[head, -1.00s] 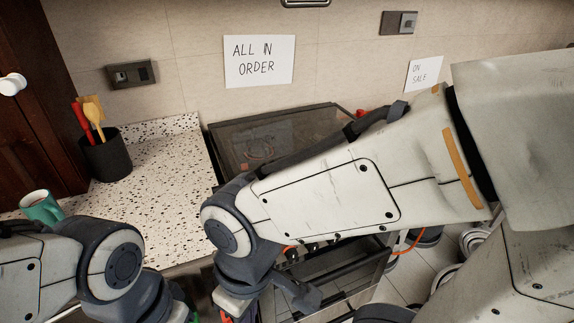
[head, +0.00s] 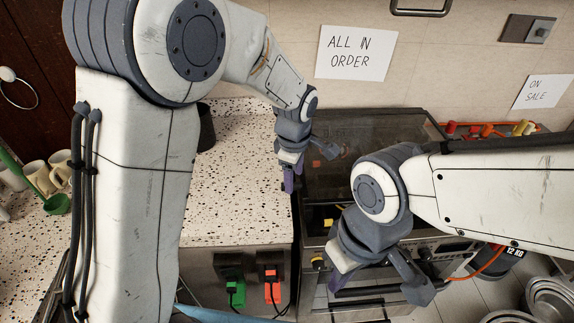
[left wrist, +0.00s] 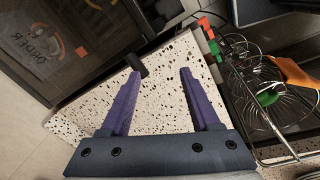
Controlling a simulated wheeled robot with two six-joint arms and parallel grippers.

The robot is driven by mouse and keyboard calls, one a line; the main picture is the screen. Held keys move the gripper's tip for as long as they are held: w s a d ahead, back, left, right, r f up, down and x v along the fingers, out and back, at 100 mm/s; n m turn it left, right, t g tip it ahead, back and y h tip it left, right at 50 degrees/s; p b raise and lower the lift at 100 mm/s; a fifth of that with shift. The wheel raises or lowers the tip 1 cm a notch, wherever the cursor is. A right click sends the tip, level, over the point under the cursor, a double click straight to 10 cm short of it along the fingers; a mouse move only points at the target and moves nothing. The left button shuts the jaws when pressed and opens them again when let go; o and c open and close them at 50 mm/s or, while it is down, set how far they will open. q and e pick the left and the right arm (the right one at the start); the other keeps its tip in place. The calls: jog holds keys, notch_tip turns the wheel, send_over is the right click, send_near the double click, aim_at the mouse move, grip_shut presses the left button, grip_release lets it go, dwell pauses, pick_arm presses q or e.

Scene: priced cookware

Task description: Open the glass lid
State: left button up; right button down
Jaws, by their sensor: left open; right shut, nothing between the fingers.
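The dark glass lid (head: 350,126) lies flat over the top of the stove, against the back wall. It also shows in the left wrist view (left wrist: 70,45), with a mirrored reflection of the sign. My left gripper (head: 292,184), with purple fingers, is over the counter's right edge, beside the lid's left side. In the left wrist view the fingers (left wrist: 160,74) are open and empty, pointing at the speckled counter; a small black piece is by the left fingertip. My right gripper (head: 414,284) is shut and empty, low in front of the stove. The right arm hides part of the lid's front.
The speckled counter (head: 235,200) is mostly clear left of the stove. Mugs (head: 58,168) stand at far left. Red and green items (head: 271,284) hang on the cabinet front. Metal pans (head: 550,297) are on the floor at right. A wire rack shows in the left wrist view (left wrist: 250,85).

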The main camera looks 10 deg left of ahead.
pick_arm(q)
jog(key=w+a+f+n+p, duration=0.1)
jog(key=w+a+n+p, duration=0.15)
jog(key=w+n, duration=0.3)
jog(key=f, duration=0.3)
jog(key=w+f+p, duration=0.1)
jog(key=f, duration=0.2)
jog(key=w+f, duration=0.1)
jog(key=f, duration=0.3)
jog(key=shift+a+f+p, duration=0.1)
jog(key=shift+a+p, duration=0.2)
jog(key=shift+p, duration=0.1)
pick_arm(e)
notch_tip(320, 180, up, 5)
jog(key=shift+r, duration=0.15)
pick_arm(q)
grip_shut()
